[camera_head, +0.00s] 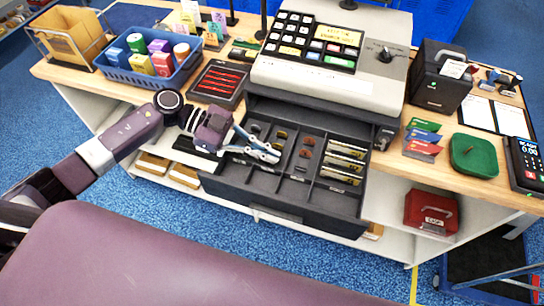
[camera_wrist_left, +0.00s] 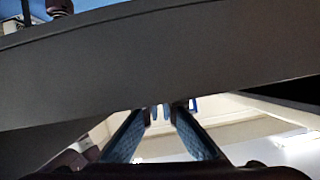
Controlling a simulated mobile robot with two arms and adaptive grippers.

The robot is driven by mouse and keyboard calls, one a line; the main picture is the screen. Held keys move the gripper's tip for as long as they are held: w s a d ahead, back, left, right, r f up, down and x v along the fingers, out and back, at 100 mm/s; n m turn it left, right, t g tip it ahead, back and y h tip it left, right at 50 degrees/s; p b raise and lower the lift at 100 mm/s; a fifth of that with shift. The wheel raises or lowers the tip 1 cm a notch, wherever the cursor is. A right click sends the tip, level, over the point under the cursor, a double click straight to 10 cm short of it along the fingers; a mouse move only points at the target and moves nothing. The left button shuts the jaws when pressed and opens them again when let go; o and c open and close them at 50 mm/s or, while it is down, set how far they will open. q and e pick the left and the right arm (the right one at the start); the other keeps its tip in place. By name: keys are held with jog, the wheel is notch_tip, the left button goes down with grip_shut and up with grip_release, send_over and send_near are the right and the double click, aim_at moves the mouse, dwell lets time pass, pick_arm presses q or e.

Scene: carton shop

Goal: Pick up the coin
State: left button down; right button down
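The open cash drawer (camera_head: 290,206) holds small coins in its compartments. Brown coins (camera_head: 305,147) lie in a middle compartment, and more dark brown coins (camera_head: 281,134) lie to the left of them. I cannot tell which coin the task means. My left gripper (camera_head: 275,154) reaches in from the left over the drawer's left compartments and hides part of them. Its two bluish fingers stand apart in the left wrist view (camera_wrist_left: 160,113), with no coin clearly seen between them. My right gripper is not in view.
The cash register (camera_head: 330,85) stands just behind the drawer. A blue basket of small boxes (camera_head: 150,79) and a black tray with red strips (camera_head: 218,83) are on the counter to the left. A dark edge (camera_wrist_left: 160,60) crosses close before the wrist camera.

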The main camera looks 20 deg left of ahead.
pick_arm(q)
notch_tip(320, 180, up, 20)
jog(key=b, duration=0.3)
dwell(0.3)
dwell(0.5)
